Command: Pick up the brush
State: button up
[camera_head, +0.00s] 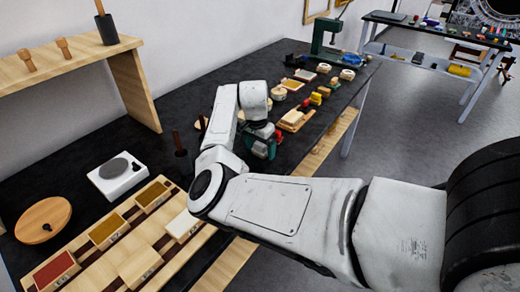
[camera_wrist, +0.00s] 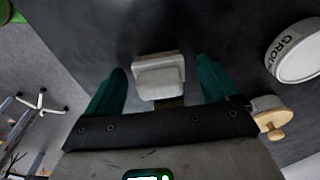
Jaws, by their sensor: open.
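My gripper (camera_head: 264,146) is low over the dark bench top in the head view. In the wrist view my gripper (camera_wrist: 162,68) is open, with one green finger on each side of a pale, blocky thing with a small brown part at its near end. This looks like the brush (camera_wrist: 158,74), though I cannot be sure. It lies between the fingers with gaps on both sides, and its near end is hidden by the gripper body. I cannot make out the brush in the head view, where my arm and gripper cover that area.
A round white container with lettering (camera_wrist: 294,52) and a small wooden-knobbed thing (camera_wrist: 270,117) are to the right of my gripper in the wrist view. The bench (camera_head: 85,150) also holds a white hot plate (camera_head: 118,174), wooden trays (camera_head: 108,230) and a green press (camera_head: 325,38).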

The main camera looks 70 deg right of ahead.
jog(key=c, duration=1.1)
jog(key=shift+r, duration=0.1)
jog(key=shift+c, duration=0.2)
jog(key=shift+r, duration=0.3)
notch_tip(320, 180, up, 2)
jog(key=shift+d+b, duration=0.1)
jog(key=shift+b, duration=0.35)
jog(key=s+a+r, duration=0.2)
jog(key=s+r, duration=0.8)
jog(key=s, duration=0.3)
jog(key=shift+s+a, duration=0.3)
jog(key=shift+s, duration=0.1)
jog(key=shift+r+b, duration=0.1)
jog(key=shift+b, duration=0.2)
